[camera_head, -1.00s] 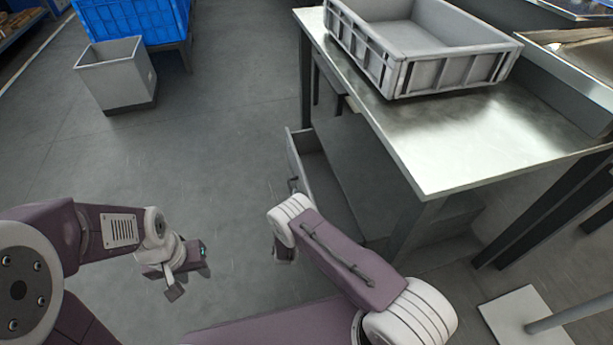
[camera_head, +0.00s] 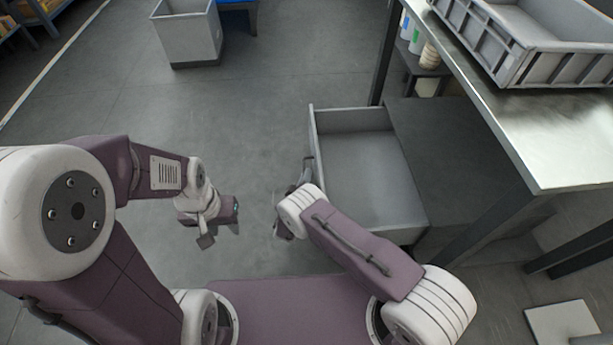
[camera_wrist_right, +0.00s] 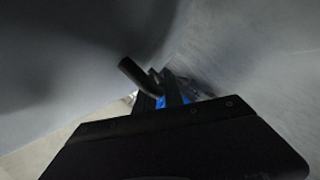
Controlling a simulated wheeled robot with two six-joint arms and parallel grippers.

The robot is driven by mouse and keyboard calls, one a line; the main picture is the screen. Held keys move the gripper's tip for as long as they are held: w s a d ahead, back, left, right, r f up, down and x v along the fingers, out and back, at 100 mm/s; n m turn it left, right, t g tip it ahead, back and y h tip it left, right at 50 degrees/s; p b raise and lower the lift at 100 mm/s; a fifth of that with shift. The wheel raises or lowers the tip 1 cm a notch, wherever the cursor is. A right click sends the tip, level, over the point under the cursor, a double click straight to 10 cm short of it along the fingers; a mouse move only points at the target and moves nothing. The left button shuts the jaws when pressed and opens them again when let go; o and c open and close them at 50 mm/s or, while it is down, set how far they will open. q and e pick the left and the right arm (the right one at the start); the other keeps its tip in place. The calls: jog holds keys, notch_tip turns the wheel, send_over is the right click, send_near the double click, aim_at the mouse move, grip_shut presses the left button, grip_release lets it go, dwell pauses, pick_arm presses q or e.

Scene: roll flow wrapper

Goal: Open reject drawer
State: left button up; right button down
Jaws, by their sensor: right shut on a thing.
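The reject drawer (camera_head: 362,172) is a grey, empty box drawn well out from under the steel table in the head view. Its front panel faces left, with a handle (camera_head: 307,170) on it. My right gripper (camera_head: 293,190) is at the drawer front, mostly hidden by its own wrist. In the right wrist view, its jaws (camera_wrist_right: 168,93) are shut on the dark, bar-like handle (camera_wrist_right: 138,74). My left gripper (camera_head: 207,236) hangs over open floor left of the drawer, apart from it; its jaws are too small to read.
The steel table (camera_head: 520,135) stands at the right with a grey crate (camera_head: 550,60) on it. Bottles (camera_head: 412,38) stand on a shelf behind. A grey bin (camera_head: 187,40) is at the back. Floor left of the drawer is clear.

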jog(key=c, duration=1.5)
grip_release()
jog(key=shift+o, duration=0.2)
jog(key=p+v, duration=0.5)
jog(key=v, duration=0.4)
jog(key=shift+p, duration=0.4)
